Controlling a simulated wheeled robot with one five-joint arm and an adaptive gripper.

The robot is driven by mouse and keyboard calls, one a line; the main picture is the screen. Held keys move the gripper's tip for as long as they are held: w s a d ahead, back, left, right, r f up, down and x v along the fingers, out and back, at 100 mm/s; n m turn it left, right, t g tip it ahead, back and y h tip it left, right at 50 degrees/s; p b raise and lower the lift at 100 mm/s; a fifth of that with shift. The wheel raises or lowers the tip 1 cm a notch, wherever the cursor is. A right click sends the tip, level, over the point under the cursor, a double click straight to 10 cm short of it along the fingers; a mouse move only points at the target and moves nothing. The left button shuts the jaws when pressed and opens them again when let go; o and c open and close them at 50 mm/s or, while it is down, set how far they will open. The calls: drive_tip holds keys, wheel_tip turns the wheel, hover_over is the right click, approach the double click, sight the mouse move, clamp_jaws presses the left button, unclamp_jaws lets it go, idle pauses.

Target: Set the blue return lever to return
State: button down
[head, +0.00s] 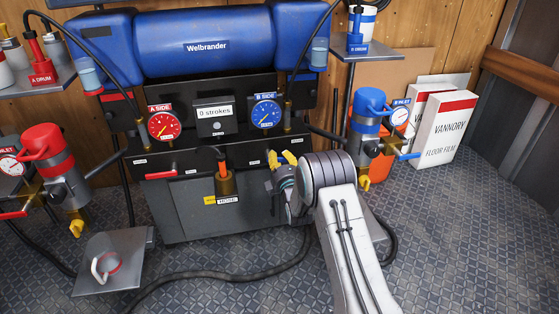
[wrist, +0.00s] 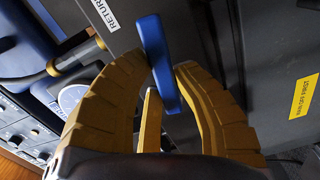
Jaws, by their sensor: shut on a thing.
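The blue return lever (wrist: 154,36) is a flat bar seen in the wrist view, standing off the dark front panel of the machine. My gripper (wrist: 165,66) has its yellow fingers on both sides of the lever and is shut on it. A white label reading RETURN (wrist: 105,12) is on the panel near the lever's upper end.
A red lever (head: 160,174) is at the left of the machine's front. A hose outlet (head: 224,180) is near the middle. A blue drum pump (head: 370,122) stands close to the right of my arm. A dark hose (head: 215,278) lies on the floor.

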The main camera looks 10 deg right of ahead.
drive_tip(key=shift+a+r+n, duration=0.2)
drive_tip(key=shift+r+n, duration=0.05)
drive_tip(key=shift+n, duration=0.65)
drive_tip(key=c, duration=0.9)
unclamp_jaws()
drive_tip(key=shift+c, duration=0.2)
drive_tip(key=shift+s+d, duration=0.1)
drive_tip(key=shift+s, duration=0.2)
drive_tip(key=s, duration=1.1)
drive_tip(key=shift+s, duration=0.2)
